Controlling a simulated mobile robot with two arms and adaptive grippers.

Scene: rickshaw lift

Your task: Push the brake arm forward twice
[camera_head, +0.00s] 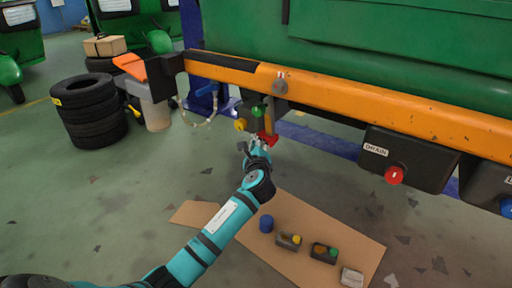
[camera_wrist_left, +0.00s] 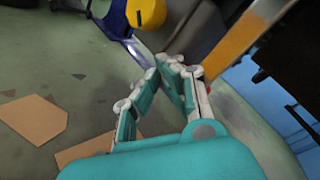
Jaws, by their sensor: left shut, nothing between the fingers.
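A dark control block hangs under the orange beam (camera_head: 340,100) and carries a green knob (camera_head: 257,111), a yellow knob (camera_head: 240,125) and a red part (camera_head: 268,139). I cannot tell for sure which part is the brake arm. My left gripper (camera_head: 254,143) is shut and empty, just below the block and close to the red part, which it partly hides. I cannot tell whether they touch. In the left wrist view the fingertips (camera_wrist_left: 175,62) are together, and the yellow knob (camera_wrist_left: 147,12) is beyond them at the top. My right gripper is not in view.
A dark box labelled DRAIN (camera_head: 408,158) with a red knob hangs at the right. Cardboard (camera_head: 345,235) with a blue cap (camera_head: 266,223) and small boxes lies on the floor below. Stacked tyres (camera_head: 92,110) and a bucket (camera_head: 156,112) stand at the left.

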